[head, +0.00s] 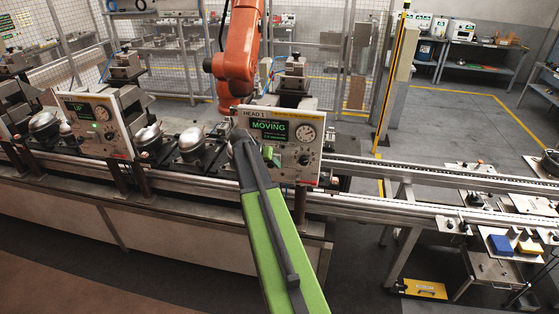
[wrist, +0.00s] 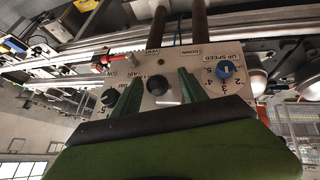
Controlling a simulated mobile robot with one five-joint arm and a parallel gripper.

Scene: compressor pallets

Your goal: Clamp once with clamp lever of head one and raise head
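The head one panel (head: 285,140) is a white box labelled HEAD 1, with a green display reading MOVING and a round gauge. My green arm reaches up to its front in the head view. My gripper (wrist: 159,75) is open in the wrist view, its two green fingers apart at the panel's control face (wrist: 165,62), seen upside down. A round black knob (wrist: 157,86) shows between the fingers with gaps on both sides; whether it is the clamp lever's end I cannot tell. My arm hides part of the panel's lower left in the head view.
A blue UP SPEED dial (wrist: 225,72) and a black dial (wrist: 109,97) flank the fingers. A red piece (wrist: 101,66) sits beyond the panel. A second panel reading UP (head: 95,124) stands left. An orange robot arm (head: 237,55) is behind. Rails (head: 410,195) run right.

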